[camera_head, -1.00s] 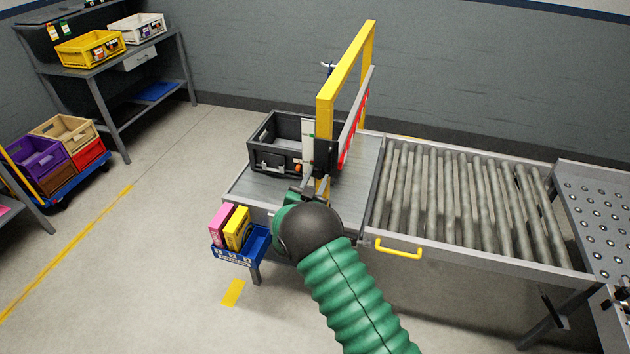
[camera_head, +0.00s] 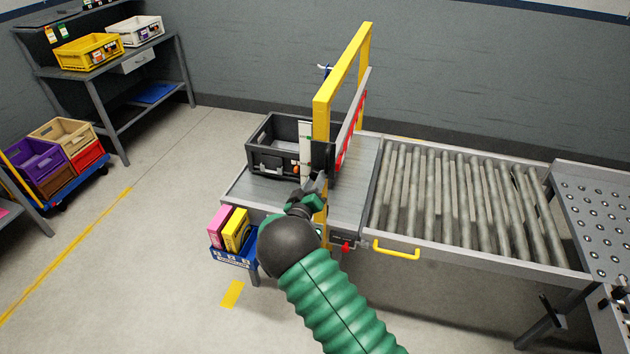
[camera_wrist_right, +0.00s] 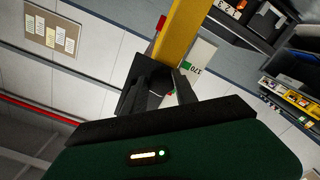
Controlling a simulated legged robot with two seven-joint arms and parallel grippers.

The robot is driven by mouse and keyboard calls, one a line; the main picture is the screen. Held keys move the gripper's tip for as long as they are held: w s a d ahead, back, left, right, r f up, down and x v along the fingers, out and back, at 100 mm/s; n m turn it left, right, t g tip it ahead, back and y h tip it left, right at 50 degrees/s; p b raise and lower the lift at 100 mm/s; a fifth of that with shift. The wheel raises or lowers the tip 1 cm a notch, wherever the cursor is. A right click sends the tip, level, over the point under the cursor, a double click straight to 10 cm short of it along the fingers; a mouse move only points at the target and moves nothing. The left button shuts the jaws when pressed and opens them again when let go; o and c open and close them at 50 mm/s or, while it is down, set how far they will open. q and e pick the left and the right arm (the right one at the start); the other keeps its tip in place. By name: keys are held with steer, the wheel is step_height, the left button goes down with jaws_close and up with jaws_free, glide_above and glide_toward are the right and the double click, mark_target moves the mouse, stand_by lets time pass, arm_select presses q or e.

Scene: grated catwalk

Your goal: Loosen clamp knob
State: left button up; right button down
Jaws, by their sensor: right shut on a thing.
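A yellow gate frame (camera_head: 323,105) stands across the conveyor. A black clamp block (camera_head: 322,160) sits low on its near post, beside a white scale plate (camera_head: 305,146). My left gripper is out of view.
A black crate (camera_head: 262,158) stands on the conveyor left of the frame. A blue bin (camera_head: 232,258) with pink and yellow boxes hangs at the near edge, close to my right forearm. A red knob (camera_head: 347,246) and a yellow handle (camera_head: 396,250) are on the near side. Rollers (camera_head: 460,195) lie right.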

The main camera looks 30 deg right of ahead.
steer(key=shift+w+a+r+n, duration=0.1)
steer(key=shift+w+r+n, duration=0.05)
steer(key=shift+n, duration=0.75)
